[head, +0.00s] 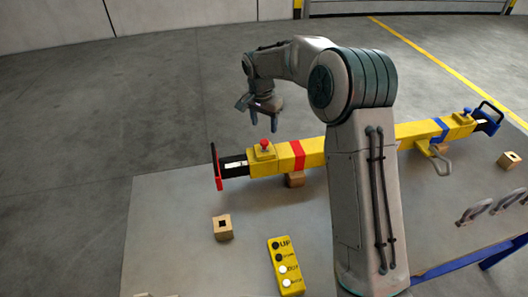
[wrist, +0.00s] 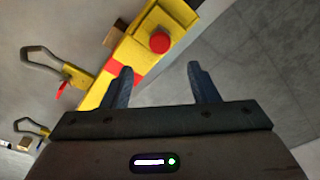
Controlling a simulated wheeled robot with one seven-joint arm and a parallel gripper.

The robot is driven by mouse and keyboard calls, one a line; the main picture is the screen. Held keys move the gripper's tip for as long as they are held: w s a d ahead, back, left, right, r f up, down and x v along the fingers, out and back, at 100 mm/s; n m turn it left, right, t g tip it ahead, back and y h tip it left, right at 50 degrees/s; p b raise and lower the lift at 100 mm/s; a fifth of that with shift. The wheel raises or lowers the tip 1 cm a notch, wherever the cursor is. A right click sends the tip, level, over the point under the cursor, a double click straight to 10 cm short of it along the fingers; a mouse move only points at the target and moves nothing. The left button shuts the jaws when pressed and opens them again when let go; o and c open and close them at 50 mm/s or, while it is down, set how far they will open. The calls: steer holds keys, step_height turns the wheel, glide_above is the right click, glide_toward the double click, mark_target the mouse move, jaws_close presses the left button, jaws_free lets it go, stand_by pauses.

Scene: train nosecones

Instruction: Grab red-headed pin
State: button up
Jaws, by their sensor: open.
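The red-headed pin (head: 264,142) stands in a yellow block on the left end of a long yellow bar (head: 314,155). Its round red head (wrist: 160,42) also shows in the wrist view, above the middle of the gap between my fingers. The pin's shaft is mostly hidden. My gripper (head: 263,121) hangs above the block, fingers pointing down and a little above the pin head in the picture. In the wrist view my gripper (wrist: 160,70) is open and empty, with its fingers apart and not touching the pin.
A blue-headed pin (head: 467,112) is at the bar's right end. A black end piece with a red plate (head: 216,168) is at the left end. A yellow button box (head: 286,266), wooden blocks (head: 222,228) and metal handles (head: 474,211) are on the grey table (head: 160,215).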

mark_target(264, 141)
steer(key=f, duration=0.2)
steer(key=f+b, duration=0.1)
steer(key=f, duration=0.1)
steer(key=shift+w+d, duration=0.1)
steer(key=shift+w, duration=0.1)
step_height(264, 141, down, 5)
steer(key=b, duration=0.3)
steer(key=shift+f, duration=0.1)
steer(key=shift+s, duration=0.1)
steer(key=c, duration=1)
